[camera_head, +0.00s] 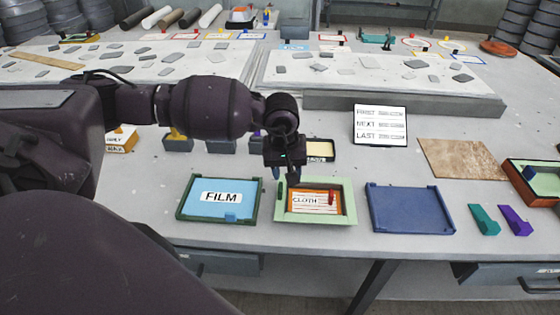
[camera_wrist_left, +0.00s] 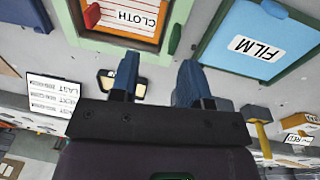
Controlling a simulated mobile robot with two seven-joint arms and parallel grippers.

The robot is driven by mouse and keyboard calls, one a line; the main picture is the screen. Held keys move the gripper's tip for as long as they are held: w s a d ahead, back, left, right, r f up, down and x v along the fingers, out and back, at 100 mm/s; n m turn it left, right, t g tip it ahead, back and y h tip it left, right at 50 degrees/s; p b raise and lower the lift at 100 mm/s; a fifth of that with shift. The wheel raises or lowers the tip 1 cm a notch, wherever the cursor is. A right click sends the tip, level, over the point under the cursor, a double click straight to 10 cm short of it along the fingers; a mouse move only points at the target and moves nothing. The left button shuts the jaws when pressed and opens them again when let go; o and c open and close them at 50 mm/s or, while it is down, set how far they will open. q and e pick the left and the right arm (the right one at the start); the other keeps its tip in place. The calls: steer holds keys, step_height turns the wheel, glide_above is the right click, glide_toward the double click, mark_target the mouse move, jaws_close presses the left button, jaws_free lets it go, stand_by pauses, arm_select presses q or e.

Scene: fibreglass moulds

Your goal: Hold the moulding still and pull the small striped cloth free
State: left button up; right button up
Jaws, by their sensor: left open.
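The small striped cloth (camera_head: 312,208), orange with white and labelled CLOTH, lies inside a pale green moulding (camera_head: 347,187) on the bench. A red upright piece (camera_head: 331,197) stands at its right side and a dark green piece (camera_head: 280,191) on the moulding's left rim. In the left wrist view the cloth (camera_wrist_left: 130,27) shows at the top, with the red piece (camera_wrist_left: 92,16). My left gripper (camera_head: 285,176) points down just above and behind the moulding's back left edge. Its blue fingers (camera_wrist_left: 158,80) are apart with nothing between them. My right gripper is in neither view.
A blue FILM panel in a green frame (camera_head: 181,213) lies left of the moulding, and an empty blue tray (camera_head: 410,208) lies right. Teal (camera_head: 483,219) and purple (camera_head: 515,221) blocks sit farther right. A FIRST/NEXT/LAST board (camera_head: 380,125) stands behind. Bare bench separates them.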

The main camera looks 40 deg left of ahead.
mark_target(280, 186)
arm_select(q)
steer(key=a, duration=0.1)
steer(key=a+y, duration=0.1)
steer(key=shift+w+a+r, duration=0.15)
steer(key=shift+w+a, duration=0.2)
steer(key=f, duration=0.7)
steer(key=w+f, duration=0.1)
steer(key=f, duration=0.2)
steer(key=shift+a+f, duration=0.15)
steer(key=shift+a, duration=0.15)
jaws_close()
stand_by(0.5)
